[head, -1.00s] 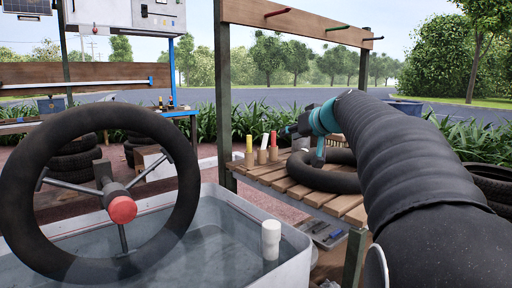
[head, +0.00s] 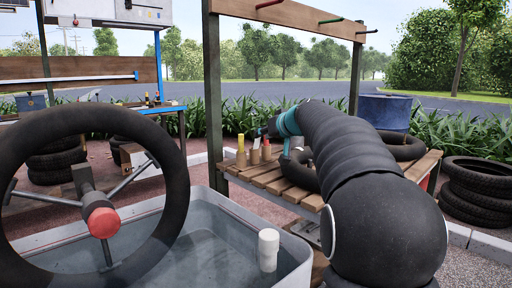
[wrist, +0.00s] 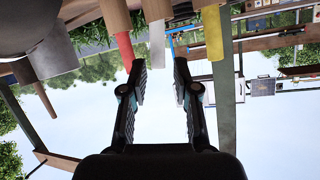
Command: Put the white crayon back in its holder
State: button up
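The white crayon (wrist: 157,45) shows in the wrist view, which is upside down. It sticks out of the middle brown holder (wrist: 156,9). In the head view, the white crayon (head: 256,143) stands upright between the yellow crayon (head: 240,143) and the red crayon (head: 266,147). My gripper (wrist: 160,62) is open, with a finger on either side of the white crayon's end and visible gaps between. The left finger in the picture is close to the red crayon (wrist: 124,48). In the head view my gripper (head: 262,131) is small and partly hidden by my arm.
The holders stand on a slatted wooden table (head: 268,180). A black tire (head: 298,170) lies on it, close to my arm. A grey water tank (head: 190,225) with a white pipe (head: 268,248) is in front. A wooden rail with pegs (head: 300,18) spans above.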

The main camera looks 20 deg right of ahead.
aim_at(256, 148)
jog(key=x, duration=0.5)
jog(key=shift+d+f+p, duration=0.15)
jog(key=shift+p, duration=0.2)
grip_shut()
